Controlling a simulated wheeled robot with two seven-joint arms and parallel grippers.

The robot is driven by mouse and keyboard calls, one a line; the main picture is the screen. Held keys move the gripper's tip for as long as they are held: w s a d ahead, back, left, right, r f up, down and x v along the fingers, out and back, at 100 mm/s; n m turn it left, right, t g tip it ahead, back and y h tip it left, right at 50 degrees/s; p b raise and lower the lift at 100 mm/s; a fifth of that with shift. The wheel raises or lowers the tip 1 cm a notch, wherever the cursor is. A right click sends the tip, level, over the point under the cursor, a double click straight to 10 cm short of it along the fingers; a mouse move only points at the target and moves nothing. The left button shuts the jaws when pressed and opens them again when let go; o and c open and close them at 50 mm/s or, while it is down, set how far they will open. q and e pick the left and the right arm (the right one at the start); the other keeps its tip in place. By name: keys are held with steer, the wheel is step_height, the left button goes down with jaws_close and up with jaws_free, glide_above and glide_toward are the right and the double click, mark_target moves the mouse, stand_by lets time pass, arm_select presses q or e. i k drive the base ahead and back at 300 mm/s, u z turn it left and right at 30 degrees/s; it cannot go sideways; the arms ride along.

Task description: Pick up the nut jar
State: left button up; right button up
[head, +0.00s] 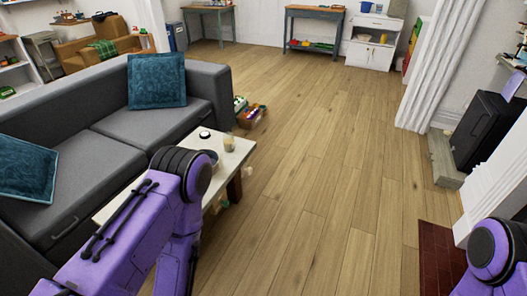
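A small beige jar (229,142), which looks like the nut jar, stands upright near the far right corner of the low coffee table (238,155). It is too small to make out its contents. A white item with a dark top (204,135) stands to its left, and a dark bowl (211,156) sits nearer to me. My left arm comes in from the left and covers the near part of the table. Its gripper is not visible. Only a link of my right arm shows at the lower right corner; its gripper is out of view.
A grey sofa (107,150) with teal cushions lines the left side, close behind the table. A box of colourful items (250,117) is on the floor beyond the table. Wide wooden floor (320,160) is clear to the right. A fireplace hearth (436,262) lies at the right.

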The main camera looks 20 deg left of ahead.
mark_target(228, 143)
steer(key=z, duration=0.55)
steer(key=i, duration=2.4)
steer(key=u, duration=0.75)
steer(key=i, duration=1.1)
steer(key=u, duration=1.75)
steer(key=i, duration=0.85)
steer(key=u, duration=0.95)
steer(key=i, duration=0.55)
steer(key=z, duration=0.05)
